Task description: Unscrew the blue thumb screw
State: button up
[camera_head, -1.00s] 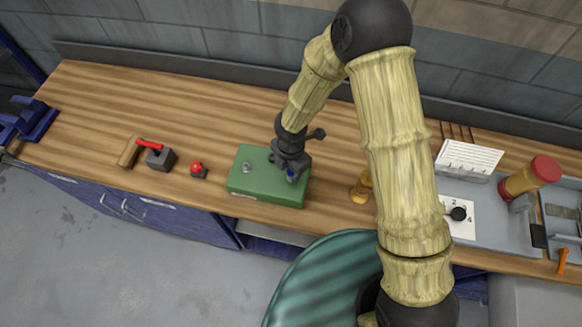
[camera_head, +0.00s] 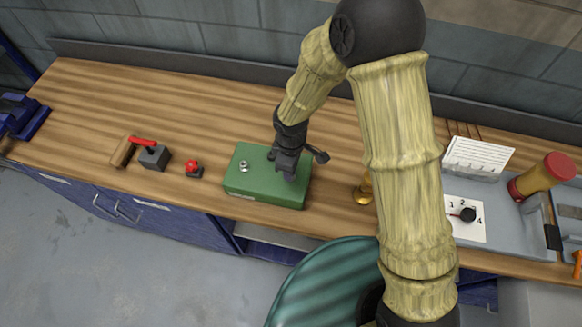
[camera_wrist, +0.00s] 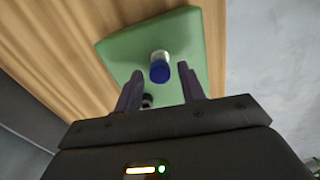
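The blue thumb screw (camera_wrist: 160,72) stands on the green box (camera_wrist: 120,48) in the wrist view, with a blue cap and a pale lower part. My gripper (camera_wrist: 159,80) is open, one finger on each side of the screw, with visible gaps. I cannot tell whether its fingertips reach down level with the cap. In the head view my gripper (camera_head: 288,172) is over the right part of the green box (camera_head: 258,190) and hides the blue screw.
A silver fitting (camera_head: 243,166) is on the box's left part. A red knob (camera_head: 193,167) and a grey block with a red handle (camera_head: 154,156) stand left of the box. A brass piece (camera_head: 364,190) stands to its right. Bare wooden table (camera_head: 215,110) lies behind.

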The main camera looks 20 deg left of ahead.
jog(key=shift+m, duration=1)
grip_shut()
jog(key=n+p, duration=0.1)
jog(key=n, duration=0.2)
jog(key=shift+r, duration=0.15)
jog(key=shift+n, duration=0.8)
